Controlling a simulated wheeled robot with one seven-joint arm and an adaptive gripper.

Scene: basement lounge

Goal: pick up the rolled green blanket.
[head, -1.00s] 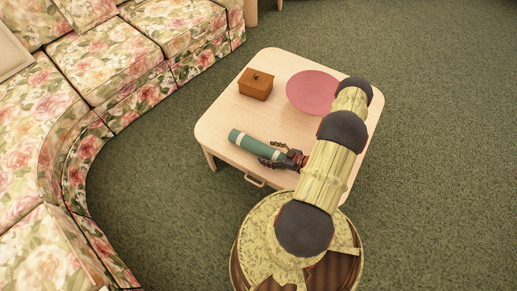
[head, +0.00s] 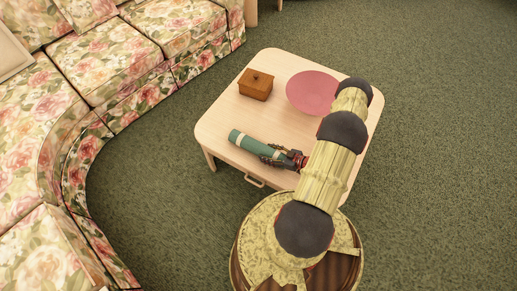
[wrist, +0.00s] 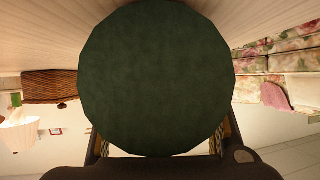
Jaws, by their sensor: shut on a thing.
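The rolled green blanket (head: 252,143) lies along the front part of the low wooden table (head: 225,117), with a pale band near its left end. My gripper (head: 272,155) is at the roll's right part, its dark fingers closed around it. In the wrist view, the round dark green end of the blanket (wrist: 155,78) fills the middle and hides most of the fingers. The roll looks to be on or very close to the tabletop; I cannot tell if there is a gap beneath it.
A brown lidded box (head: 256,85) and a pink round plate (head: 312,91) stand farther back on the table. A floral sofa (head: 110,55) curves along the left. Green carpet (head: 440,150) lies open on the right.

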